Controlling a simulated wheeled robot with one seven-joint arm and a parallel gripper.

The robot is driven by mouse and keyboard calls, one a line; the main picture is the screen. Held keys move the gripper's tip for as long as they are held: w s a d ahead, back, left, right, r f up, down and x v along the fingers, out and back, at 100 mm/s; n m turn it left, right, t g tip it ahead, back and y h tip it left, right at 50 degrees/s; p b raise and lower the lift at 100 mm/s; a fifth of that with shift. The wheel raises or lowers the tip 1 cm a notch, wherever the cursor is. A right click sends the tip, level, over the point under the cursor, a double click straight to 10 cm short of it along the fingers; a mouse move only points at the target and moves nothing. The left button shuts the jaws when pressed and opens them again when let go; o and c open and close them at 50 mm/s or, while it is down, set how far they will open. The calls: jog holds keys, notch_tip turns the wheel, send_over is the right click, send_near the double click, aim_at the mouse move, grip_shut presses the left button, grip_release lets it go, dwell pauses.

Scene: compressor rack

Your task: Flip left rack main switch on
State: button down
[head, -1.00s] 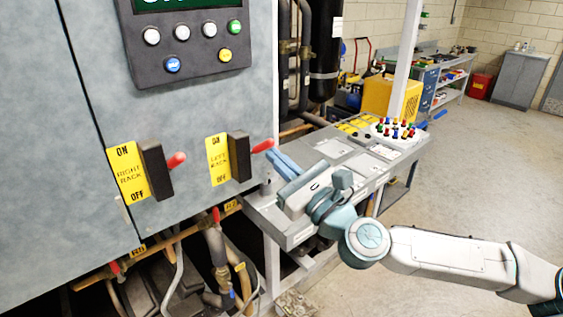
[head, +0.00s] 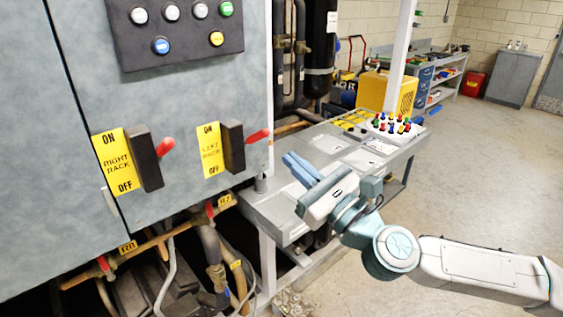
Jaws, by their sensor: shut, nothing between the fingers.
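The left rack main switch (head: 233,146) is a dark block with a red-tipped lever (head: 257,136) on the grey cabinet. Its yellow label (head: 210,150) reads LEFT RACK, with ON at the top and OFF at the bottom. The lever points right and slightly up. My gripper (head: 290,160) is shut and empty, just right of and below the lever, apart from it in the picture. The similar right rack switch (head: 146,160), with its own red lever (head: 166,147) and yellow label, sits to the left.
A button panel (head: 178,30) is above the switches. Pipes with red valve handles (head: 209,209) run below the cabinet. A grey bench (head: 262,204) lies under my gripper, carrying a white box of coloured knobs (head: 392,128). The floor at right is clear.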

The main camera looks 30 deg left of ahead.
jog(key=s+d+r, duration=0.2)
jog(key=d+r, duration=0.1)
jog(key=d, duration=0.3)
jog(key=shift+d+b, duration=0.4)
